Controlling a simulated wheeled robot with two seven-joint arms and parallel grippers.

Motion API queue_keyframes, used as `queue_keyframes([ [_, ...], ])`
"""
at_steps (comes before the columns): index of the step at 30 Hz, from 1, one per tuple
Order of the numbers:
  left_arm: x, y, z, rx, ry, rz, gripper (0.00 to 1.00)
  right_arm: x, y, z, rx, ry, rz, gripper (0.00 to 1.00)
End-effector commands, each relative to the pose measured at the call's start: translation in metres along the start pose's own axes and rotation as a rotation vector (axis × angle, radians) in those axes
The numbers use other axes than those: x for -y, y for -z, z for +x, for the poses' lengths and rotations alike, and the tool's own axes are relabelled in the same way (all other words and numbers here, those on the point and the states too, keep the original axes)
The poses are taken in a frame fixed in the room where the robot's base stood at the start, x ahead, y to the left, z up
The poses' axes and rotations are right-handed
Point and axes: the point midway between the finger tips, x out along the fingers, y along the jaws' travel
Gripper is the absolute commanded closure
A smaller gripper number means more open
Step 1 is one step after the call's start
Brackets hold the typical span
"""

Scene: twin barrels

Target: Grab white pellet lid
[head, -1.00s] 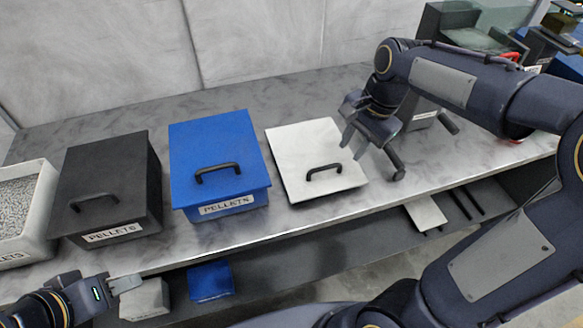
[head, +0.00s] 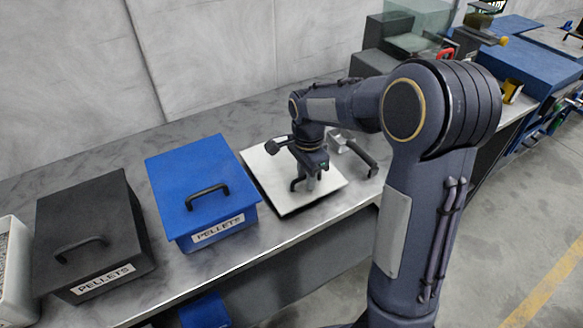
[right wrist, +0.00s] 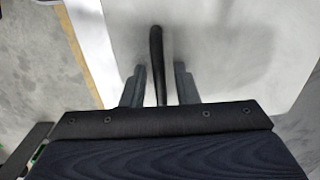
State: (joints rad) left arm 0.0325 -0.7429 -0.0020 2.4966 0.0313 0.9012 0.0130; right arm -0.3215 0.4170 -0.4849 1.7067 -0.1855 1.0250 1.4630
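The white pellet lid (head: 268,180) lies flat on the grey counter to the right of the blue pellet box. Its black handle (right wrist: 156,60) shows in the right wrist view, standing up from the white surface. My right gripper (head: 310,183) is over the lid, pointing down at the handle. In the right wrist view the two fingers of my right gripper (right wrist: 160,85) are apart, one on each side of the handle, with gaps between. The arm hides part of the lid and handle in the head view. My left gripper is out of view.
The blue pellet box (head: 195,170) and the black pellet box (head: 85,230) stand to the left on the counter, each with a handled lid. An open white bin (head: 15,275) is at the far left. Grey blocks (head: 385,50) stand at the back right.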

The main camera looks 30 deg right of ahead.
Motion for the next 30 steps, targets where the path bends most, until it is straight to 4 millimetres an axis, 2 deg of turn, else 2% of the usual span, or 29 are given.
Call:
queue_keyframes([
  [8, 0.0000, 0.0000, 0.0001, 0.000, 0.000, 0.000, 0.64, -0.0002, -0.0002, 0.0042, 0.001, 0.000, 0.000, 0.73],
  [15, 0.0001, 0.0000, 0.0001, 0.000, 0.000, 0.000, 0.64, -0.0002, -0.0002, 0.0040, 0.001, 0.000, 0.000, 1.00],
  [26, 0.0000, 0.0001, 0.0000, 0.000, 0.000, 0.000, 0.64, 0.0002, -0.0002, 0.0027, 0.001, 0.002, -0.001, 1.00],
  [30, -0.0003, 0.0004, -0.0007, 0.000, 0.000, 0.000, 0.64, 0.0010, -0.0002, -0.0042, 0.001, 0.005, -0.001, 1.00],
])
